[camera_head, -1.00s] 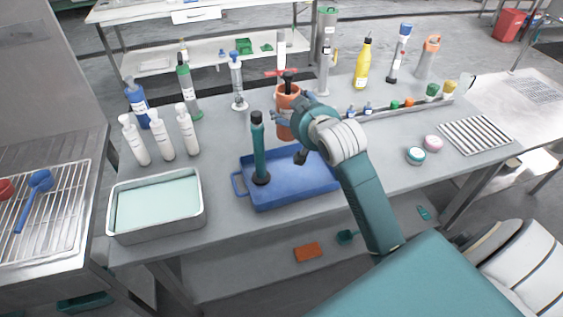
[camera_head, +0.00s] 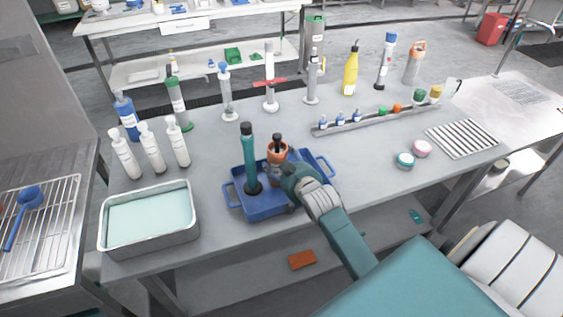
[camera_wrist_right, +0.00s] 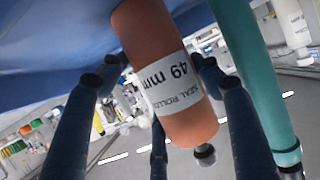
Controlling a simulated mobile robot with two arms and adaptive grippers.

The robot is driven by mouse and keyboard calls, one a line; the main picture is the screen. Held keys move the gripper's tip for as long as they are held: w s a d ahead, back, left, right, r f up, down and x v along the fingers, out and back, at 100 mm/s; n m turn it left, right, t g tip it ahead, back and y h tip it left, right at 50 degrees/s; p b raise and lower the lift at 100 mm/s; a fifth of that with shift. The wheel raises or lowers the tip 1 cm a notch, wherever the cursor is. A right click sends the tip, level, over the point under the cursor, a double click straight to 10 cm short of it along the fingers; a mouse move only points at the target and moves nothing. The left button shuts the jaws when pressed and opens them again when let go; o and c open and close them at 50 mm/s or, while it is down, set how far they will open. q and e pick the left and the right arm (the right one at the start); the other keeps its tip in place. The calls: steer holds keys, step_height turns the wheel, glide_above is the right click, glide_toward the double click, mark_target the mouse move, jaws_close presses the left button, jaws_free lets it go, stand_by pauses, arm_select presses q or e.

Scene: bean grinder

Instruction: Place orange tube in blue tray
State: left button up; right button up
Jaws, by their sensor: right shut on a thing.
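The orange tube (camera_head: 277,152) is upright over the blue tray (camera_head: 240,205), just right of the teal tube (camera_head: 248,150) standing in that tray. In the right wrist view the orange tube (camera_wrist_right: 150,45) bears a white "49 mm" label and lies between the dark fingers of my right gripper (camera_wrist_right: 160,72), shut on it. In the head view my right gripper (camera_head: 279,174) is low at the tray's middle and hides the tube's lower part. I cannot tell whether its base touches the tray floor. My left gripper is not in view.
The teal tube (camera_wrist_right: 250,70) is close beside the held tube. A metal basin (camera_head: 150,245) and white bottles (camera_head: 152,148) stand to the left. Tall tubes and a small-bottle rack (camera_head: 370,122) stand behind. Two small jars (camera_head: 405,160) are to the right.

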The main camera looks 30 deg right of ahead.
steer(key=o, duration=1.2)
steer(key=shift+f, duration=0.1)
steer(key=shift+o, duration=0.2)
steer(key=shift+r, duration=0.2)
steer(key=shift+s, duration=0.4)
steer(key=b+v, duration=0.1)
steer(key=v, duration=1)
steer(key=shift+r, duration=0.25)
